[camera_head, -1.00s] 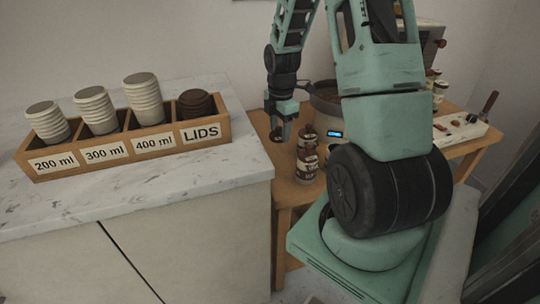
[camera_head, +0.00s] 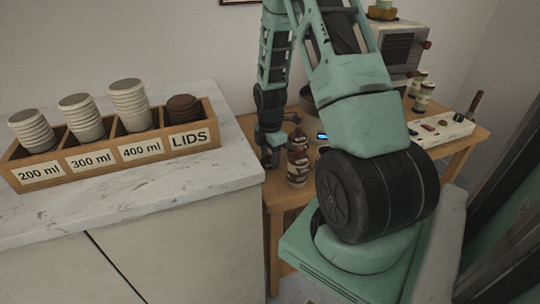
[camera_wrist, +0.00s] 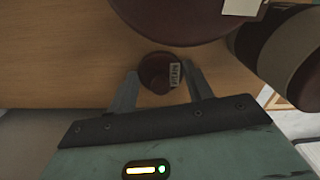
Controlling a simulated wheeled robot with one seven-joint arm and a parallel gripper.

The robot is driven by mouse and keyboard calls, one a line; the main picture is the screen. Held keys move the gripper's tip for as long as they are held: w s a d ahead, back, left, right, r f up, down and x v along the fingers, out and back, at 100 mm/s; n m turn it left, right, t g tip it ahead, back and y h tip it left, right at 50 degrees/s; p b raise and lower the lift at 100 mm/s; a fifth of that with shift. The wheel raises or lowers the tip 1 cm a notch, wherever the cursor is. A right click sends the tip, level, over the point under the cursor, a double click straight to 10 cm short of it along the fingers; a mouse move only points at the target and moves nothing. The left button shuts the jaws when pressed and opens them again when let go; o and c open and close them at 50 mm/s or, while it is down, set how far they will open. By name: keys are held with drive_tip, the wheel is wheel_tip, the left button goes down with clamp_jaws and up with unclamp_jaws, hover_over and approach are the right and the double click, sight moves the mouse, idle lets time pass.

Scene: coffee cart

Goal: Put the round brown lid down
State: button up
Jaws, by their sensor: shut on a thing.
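The round brown lid (camera_wrist: 157,72) shows in the wrist view between my two fingertips, with a small pale label at its right side. My gripper (camera_wrist: 160,84) is shut on it. Wooden table top lies behind the lid; I cannot tell whether the lid touches it. In the head view my gripper (camera_head: 269,160) points down low over the left end of the wooden table (camera_head: 283,195), left of a brown bottle (camera_head: 298,166). The lid is too small and dark to make out there.
A large dark red round thing (camera_wrist: 175,22) is close beyond the lid, and a dark cylinder with a beige band (camera_wrist: 287,52) stands to the right. A marble counter (camera_head: 130,205) at left holds a wooden box (camera_head: 95,168) of cups and lids. Two jars (camera_head: 423,95) stand farther right.

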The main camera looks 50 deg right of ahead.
drive_tip(key=o, duration=1)
drive_tip(key=shift+f, duration=0.1)
drive_tip(key=shift+c, duration=0.2)
wheel_tip(320, 180, up, 12)
drive_tip(key=p, duration=0.1)
drive_tip(key=shift+r, duration=0.2)
